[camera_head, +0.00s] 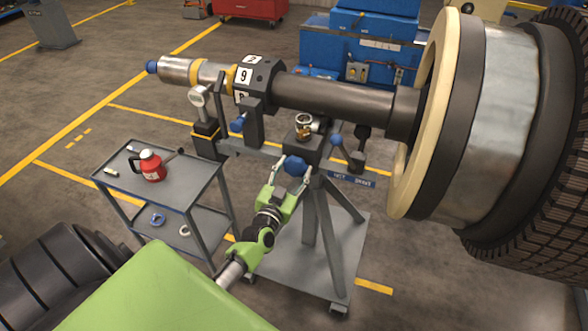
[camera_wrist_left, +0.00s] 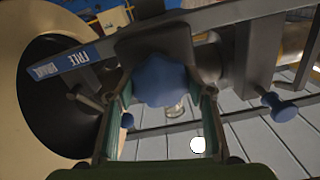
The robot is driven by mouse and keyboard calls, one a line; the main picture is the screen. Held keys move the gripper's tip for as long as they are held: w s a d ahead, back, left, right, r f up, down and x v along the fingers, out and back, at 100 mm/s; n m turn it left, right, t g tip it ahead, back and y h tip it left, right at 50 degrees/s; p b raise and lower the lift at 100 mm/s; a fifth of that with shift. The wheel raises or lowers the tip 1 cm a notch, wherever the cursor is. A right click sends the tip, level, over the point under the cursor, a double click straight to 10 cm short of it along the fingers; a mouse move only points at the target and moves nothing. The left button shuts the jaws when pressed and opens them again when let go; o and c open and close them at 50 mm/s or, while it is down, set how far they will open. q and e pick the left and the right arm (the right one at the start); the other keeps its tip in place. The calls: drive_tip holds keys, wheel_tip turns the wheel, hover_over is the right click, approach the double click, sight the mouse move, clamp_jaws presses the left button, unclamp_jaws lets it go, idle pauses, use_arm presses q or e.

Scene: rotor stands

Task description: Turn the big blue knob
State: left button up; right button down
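The big blue knob (camera_head: 295,167) has a lobed rim and sits on the near side of a dark block on the rotor stand. In the left wrist view the knob (camera_wrist_left: 163,82) faces the camera, between the two fingers. My left gripper (camera_head: 290,174) is open at the knob, one finger on each side. In the left wrist view a narrow gap shows between the knob and each finger of the gripper (camera_wrist_left: 162,105). Whether a fingertip touches its edge is unclear. My right gripper is not in view.
Smaller blue knobs stand to the left (camera_head: 237,125) and right (camera_head: 336,139) of the block. A dark shaft (camera_head: 330,98) runs above, to a large wheel (camera_head: 480,100) at right. A grey cart (camera_head: 205,172) with a red can (camera_head: 152,167) stands left.

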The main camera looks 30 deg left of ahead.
use_arm(q)
drive_tip(key=shift+n, duration=0.4)
drive_tip(key=n, duration=0.3)
drive_tip(key=shift+n, duration=0.4)
drive_tip(key=shift+n+b, duration=0.45)
drive_tip(key=shift+n, duration=1.65)
drive_tip(key=o, duration=1.1)
drive_tip(key=v, duration=1.2)
drive_tip(key=shift+s+f, duration=0.1)
